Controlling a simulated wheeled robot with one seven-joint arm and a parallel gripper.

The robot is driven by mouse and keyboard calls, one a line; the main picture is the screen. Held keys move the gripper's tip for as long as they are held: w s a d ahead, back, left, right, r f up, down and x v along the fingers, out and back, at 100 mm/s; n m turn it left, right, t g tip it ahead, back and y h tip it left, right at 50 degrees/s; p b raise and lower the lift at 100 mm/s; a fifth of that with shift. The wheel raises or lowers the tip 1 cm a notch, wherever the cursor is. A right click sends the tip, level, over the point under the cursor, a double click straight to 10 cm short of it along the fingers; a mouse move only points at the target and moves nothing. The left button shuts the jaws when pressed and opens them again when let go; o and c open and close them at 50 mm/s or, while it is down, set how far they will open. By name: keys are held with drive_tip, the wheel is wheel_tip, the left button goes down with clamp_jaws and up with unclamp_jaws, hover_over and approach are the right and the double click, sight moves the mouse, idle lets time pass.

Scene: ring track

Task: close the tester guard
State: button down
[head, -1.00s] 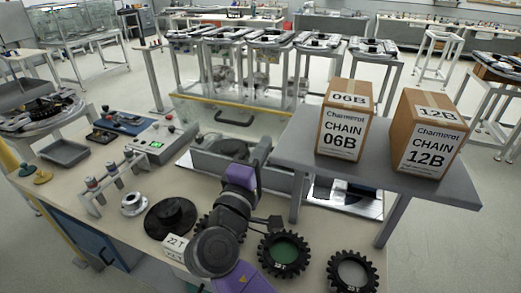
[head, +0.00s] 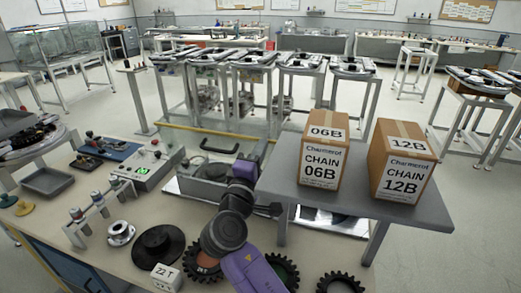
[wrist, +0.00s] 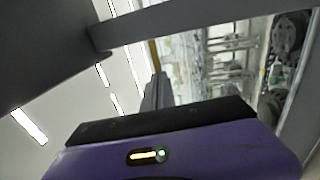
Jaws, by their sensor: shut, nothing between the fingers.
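The tester guard is a clear panel with a yellow top edge (head: 184,128) and a black handle (head: 220,147). It stands raised behind the grey tester body (head: 205,169), whose inside shows open. My gripper is at the tester's right in the head view, by the purple wrist part (head: 245,169); its fingertips are hidden there. In the wrist view my gripper (wrist: 165,122) shows as a purple body with a dark bar, shut and empty. The wrist view looks toward the ceiling and a grey beam; I cannot make out the guard's handle there.
A grey raised shelf (head: 360,204) with boxes 06B (head: 323,165) and 12B (head: 402,165) stands close right of my arm. Gears (head: 340,283), a black disc (head: 157,246), a 22 T block (head: 166,277) and a control box (head: 147,168) crowd the bench.

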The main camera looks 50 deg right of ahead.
sight(271, 125)
drive_tip(key=x, duration=0.6)
drive_tip(key=b+x, duration=0.1)
drive_tip(key=x, duration=0.2)
drive_tip(key=shift+w+d+f, duration=0.15)
drive_tip(key=shift+d+f, duration=0.1)
drive_tip(key=shift+d, duration=0.15)
drive_tip(key=b+v, duration=0.1)
drive_tip(key=v, duration=0.7)
drive_tip(key=shift+b, duration=0.4)
drive_tip(key=shift+w, duration=0.1)
